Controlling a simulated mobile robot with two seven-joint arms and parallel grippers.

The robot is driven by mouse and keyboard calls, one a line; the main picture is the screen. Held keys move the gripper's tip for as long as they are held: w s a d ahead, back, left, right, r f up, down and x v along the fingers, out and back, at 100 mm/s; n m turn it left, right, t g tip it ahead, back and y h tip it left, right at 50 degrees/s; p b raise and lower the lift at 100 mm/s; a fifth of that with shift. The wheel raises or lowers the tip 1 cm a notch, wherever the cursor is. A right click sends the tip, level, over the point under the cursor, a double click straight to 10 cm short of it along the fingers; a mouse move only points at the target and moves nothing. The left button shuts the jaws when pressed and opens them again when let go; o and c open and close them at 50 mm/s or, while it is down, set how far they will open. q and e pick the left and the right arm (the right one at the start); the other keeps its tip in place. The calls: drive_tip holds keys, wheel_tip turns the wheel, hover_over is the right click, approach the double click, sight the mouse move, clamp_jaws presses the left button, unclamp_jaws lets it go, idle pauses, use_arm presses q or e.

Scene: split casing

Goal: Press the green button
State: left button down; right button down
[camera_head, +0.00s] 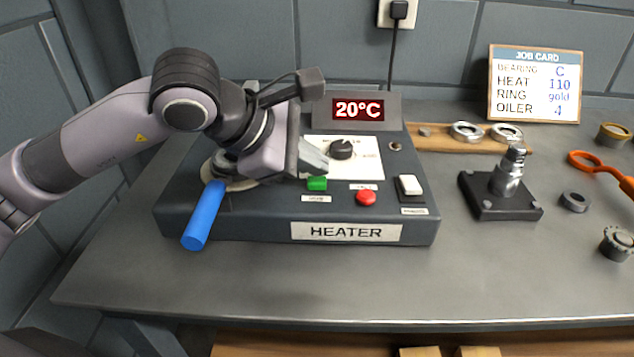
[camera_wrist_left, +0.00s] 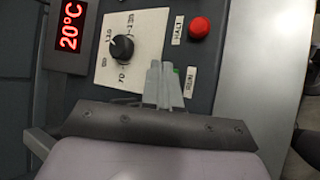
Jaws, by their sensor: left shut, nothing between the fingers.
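The green button (camera_head: 317,183) is on the front left of the dark heater's top panel (camera_head: 260,215), above a small label. My left gripper (camera_head: 324,168) is shut and empty, its fingertips pointing down just behind the green button. The heater's display (camera_head: 358,110) reads 20°C. My right gripper is not in view.
A red button (camera_head: 366,198), marked HALT in the wrist view, is right of the green one. A black dial (camera_head: 342,149) is behind, a white switch (camera_head: 410,185) further right. A blue handle (camera_head: 203,215) sticks out front left. A black stand (camera_head: 505,190) is right of the heater.

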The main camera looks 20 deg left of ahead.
sight(312, 182)
use_arm(q)
drive_tip(key=shift+f, duration=0.15)
idle(0.5)
drive_tip(key=shift+f+b, duration=0.45)
drive_tip(key=shift+b, duration=0.2)
idle(0.6)
drive_tip(key=shift+r+p, duration=0.4)
drive_tip(key=shift+r, duration=0.55)
drive_tip(key=shift+r, duration=0.1)
drive_tip(key=shift+r+p, duration=1.35)
drive_tip(key=shift+r, duration=1.1)
drive_tip(key=shift+r, duration=0.1)
